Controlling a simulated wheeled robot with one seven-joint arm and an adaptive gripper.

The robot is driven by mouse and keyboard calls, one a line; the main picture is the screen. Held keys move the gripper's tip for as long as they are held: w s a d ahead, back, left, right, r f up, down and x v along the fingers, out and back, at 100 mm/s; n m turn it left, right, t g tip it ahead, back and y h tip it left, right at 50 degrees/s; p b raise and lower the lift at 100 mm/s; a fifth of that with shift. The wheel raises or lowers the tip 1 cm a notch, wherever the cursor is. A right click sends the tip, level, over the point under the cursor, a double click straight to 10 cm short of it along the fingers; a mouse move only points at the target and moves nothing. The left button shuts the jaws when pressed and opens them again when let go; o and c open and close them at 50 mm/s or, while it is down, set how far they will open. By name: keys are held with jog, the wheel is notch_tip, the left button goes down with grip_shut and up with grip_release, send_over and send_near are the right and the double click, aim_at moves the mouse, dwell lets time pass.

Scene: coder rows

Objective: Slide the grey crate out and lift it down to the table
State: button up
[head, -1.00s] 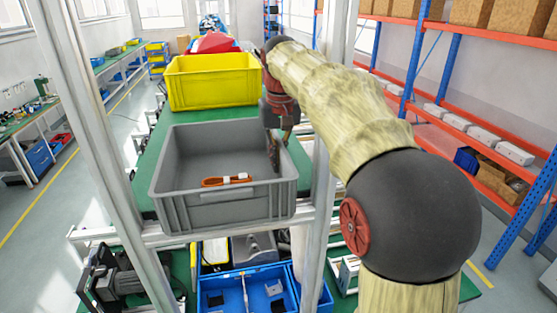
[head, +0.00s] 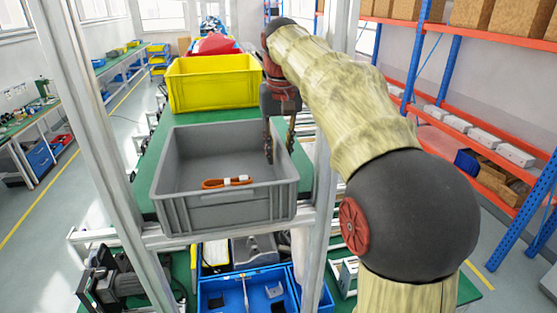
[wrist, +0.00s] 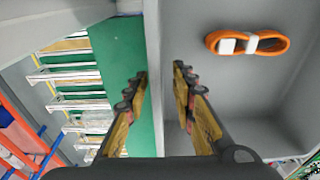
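The grey crate (head: 225,210) stands upright on a green-topped bench (head: 151,165) at its near end, between pale metal posts. An orange coiled strap (head: 227,182) with white bands lies on the crate floor; the strap also shows in the wrist view (wrist: 248,43). My gripper (head: 279,152) is open at the crate's right wall, fingers pointing down. In the wrist view the crate's wall rim (wrist: 153,60) runs between the two spread fingers of my gripper (wrist: 160,82), one inside the crate and one outside. I see no clear contact with the wall.
A yellow crate (head: 213,88) stands just behind the grey one, with a red object (head: 216,44) beyond. Metal posts (head: 322,190) flank the grey crate. Blue bins (head: 245,290) sit below. An orange and blue shelf rack (head: 455,150) stands at the right.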

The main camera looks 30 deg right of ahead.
jog(key=r, duration=0.5)
jog(key=s+r, duration=0.1)
jog(key=r, duration=0.2)
jog(key=shift+a+r, duration=0.1)
jog(key=shift+a, duration=0.05)
